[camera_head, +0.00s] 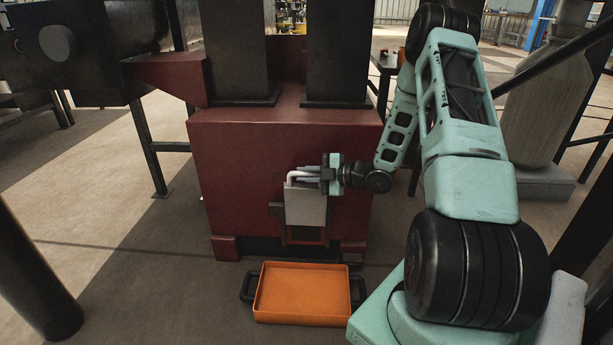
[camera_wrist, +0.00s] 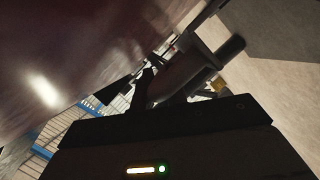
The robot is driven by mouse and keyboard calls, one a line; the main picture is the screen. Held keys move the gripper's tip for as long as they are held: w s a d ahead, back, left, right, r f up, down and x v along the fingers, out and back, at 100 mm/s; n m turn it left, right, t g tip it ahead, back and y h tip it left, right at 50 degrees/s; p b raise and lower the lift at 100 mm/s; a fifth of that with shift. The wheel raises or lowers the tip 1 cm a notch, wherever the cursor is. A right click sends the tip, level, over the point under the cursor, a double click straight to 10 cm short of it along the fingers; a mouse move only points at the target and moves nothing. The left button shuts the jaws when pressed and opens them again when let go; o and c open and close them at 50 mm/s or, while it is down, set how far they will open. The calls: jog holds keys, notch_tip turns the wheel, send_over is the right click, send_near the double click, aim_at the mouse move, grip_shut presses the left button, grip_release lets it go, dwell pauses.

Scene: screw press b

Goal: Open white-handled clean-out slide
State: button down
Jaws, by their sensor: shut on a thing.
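The clean-out slide is a grey plate (camera_head: 305,208) on the front of the dark red press body (camera_head: 250,150). Its white handle (camera_head: 291,176) is at the plate's top edge. My gripper (camera_head: 308,174) reaches in from the right and is shut on the handle. Below the plate a dark opening (camera_head: 306,234) with a reddish frame shows, and the plate stands above it. The wrist view is dark and close to the red surface, and I cannot make out the handle clearly there.
An orange tray (camera_head: 303,318) with dark side handles lies on the floor below the opening. Two black columns rise from the press body. A dark round post (camera_head: 35,275) stands at the left front. Floor left of the tray is clear.

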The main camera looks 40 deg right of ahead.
jog(key=shift+d+r, duration=0.1)
jog(key=shift+d, duration=0.1)
jog(key=c, duration=1.4)
grip_release()
jog(key=shift+s, duration=0.1)
jog(key=p+v, duration=0.6)
jog(key=v, duration=1.1)
jog(key=shift+s, duration=0.1)
